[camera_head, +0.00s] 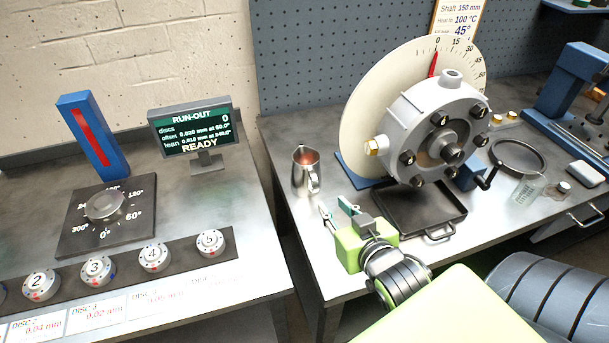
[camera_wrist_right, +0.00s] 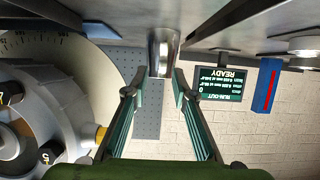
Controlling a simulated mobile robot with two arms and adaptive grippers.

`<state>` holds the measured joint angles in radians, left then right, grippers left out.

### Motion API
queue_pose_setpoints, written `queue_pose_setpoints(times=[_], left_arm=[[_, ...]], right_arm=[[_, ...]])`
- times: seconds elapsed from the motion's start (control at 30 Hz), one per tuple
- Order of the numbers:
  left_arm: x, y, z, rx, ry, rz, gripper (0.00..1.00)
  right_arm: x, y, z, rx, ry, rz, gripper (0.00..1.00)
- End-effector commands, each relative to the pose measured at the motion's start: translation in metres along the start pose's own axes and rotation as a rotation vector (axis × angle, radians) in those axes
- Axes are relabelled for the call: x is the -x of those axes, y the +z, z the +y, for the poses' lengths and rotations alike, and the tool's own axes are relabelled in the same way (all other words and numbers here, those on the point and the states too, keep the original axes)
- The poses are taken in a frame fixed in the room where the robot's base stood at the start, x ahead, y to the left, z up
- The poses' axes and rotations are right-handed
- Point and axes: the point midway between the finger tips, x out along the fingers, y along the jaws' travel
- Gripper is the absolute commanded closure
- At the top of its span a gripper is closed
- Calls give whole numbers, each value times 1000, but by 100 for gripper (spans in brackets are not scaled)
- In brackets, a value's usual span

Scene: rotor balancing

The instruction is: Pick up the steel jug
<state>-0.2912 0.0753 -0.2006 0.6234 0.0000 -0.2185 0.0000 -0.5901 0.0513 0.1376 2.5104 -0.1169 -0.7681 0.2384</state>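The steel jug (camera_head: 306,170) stands upright on the right bench, left of the dial, with its handle toward the front right. It also shows in the right wrist view (camera_wrist_right: 162,52), upside down, between and beyond the fingertips. My right gripper (camera_head: 337,207) is open in front of the jug, a short way from it. In the right wrist view its two green-padded fingers (camera_wrist_right: 153,82) are spread apart with the jug lined up between their tips. Whether the tips touch the jug is hard to tell, but a small gap seems to show. My left gripper is not in view.
A grey flanged housing (camera_head: 432,130) with a round dial (camera_head: 366,112) stands right of the jug, above a dark tray (camera_head: 388,214). The left bench holds a run-out display (camera_head: 194,131), a rotary plate (camera_head: 77,237) and several numbered discs. A gap separates the benches.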

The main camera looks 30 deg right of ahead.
Motion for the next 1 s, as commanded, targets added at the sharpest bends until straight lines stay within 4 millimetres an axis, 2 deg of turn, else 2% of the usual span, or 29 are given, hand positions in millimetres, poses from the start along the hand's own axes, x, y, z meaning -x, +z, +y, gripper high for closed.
queue_pose_setpoints(times=[0.03, 0.2, 0.37, 0.6, 0.9, 1.0], left_arm=[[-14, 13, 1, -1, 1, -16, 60], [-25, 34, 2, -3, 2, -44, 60], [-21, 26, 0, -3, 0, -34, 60], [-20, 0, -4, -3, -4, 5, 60], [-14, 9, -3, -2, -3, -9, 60], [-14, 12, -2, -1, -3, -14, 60]], right_arm=[[-10, 5, 0, 2, -1, 7, 76], [-36, 3, 0, 2, 0, 5, 76], [-56, 0, 0, 1, 0, 0, 76], [-71, 2, -1, 1, 0, -2, 76], [-110, 7, -6, 2, 0, -1, 76], [-116, 8, -6, 2, 0, -1, 76]])
